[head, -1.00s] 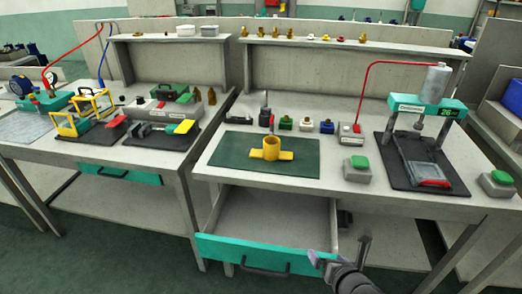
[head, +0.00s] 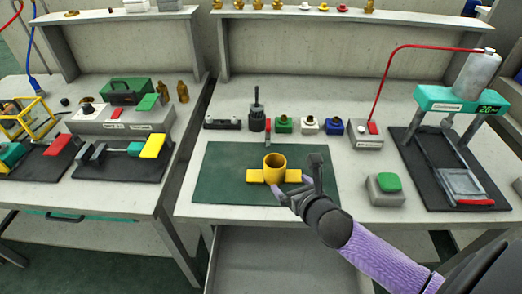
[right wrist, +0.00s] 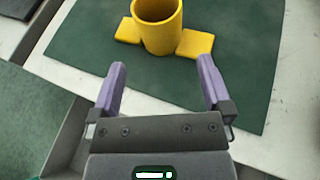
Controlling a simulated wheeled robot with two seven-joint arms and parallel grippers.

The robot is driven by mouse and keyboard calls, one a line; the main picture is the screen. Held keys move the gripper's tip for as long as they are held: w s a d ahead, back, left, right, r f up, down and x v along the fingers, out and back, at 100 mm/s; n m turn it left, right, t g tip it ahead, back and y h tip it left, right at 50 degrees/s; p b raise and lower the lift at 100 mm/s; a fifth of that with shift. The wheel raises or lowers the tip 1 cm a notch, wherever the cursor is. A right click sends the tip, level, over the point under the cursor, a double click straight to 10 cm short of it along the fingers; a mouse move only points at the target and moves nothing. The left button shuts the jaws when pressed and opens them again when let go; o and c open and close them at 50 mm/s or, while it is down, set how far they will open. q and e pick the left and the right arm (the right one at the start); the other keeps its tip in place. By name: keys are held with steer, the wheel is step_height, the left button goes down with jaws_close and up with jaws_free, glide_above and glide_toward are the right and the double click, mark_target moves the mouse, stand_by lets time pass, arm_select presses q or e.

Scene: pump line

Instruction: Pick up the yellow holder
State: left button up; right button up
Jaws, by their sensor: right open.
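The yellow holder (head: 274,170) is a short open cylinder with a flat tab on each side. It stands upright on the dark green mat (head: 222,188). It also shows in the right wrist view (right wrist: 158,26), just beyond the fingertips. My right gripper (head: 298,188) is at the holder's near right side and hides part of its right tab in the head view. In the right wrist view my right gripper (right wrist: 162,72) is open, its purple fingers spread wide with nothing between them. My left gripper is not in view.
Behind the mat stand a dark upright tool (head: 257,115) and several small coloured blocks. A green-button box (head: 385,190) and a press with a teal head (head: 460,100) stand to the right. An open drawer (head: 280,260) lies below the bench's front edge.

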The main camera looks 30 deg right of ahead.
mark_target(279, 172)
steer(key=b+x, duration=0.1)
steer(key=x, duration=0.2)
steer(key=shift+r, duration=0.1)
steer(key=b+x, duration=0.4)
steer(key=x, duration=0.3)
steer(key=shift+s, duration=0.1)
steer(key=shift+w, duration=0.2)
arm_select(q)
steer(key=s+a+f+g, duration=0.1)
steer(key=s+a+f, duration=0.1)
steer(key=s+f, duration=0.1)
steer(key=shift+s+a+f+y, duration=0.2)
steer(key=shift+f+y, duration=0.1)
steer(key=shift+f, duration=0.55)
arm_select(e)
steer(key=shift+r, duration=0.1)
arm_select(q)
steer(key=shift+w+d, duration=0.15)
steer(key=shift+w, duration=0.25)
arm_select(e)
steer(key=c, duration=1.2)
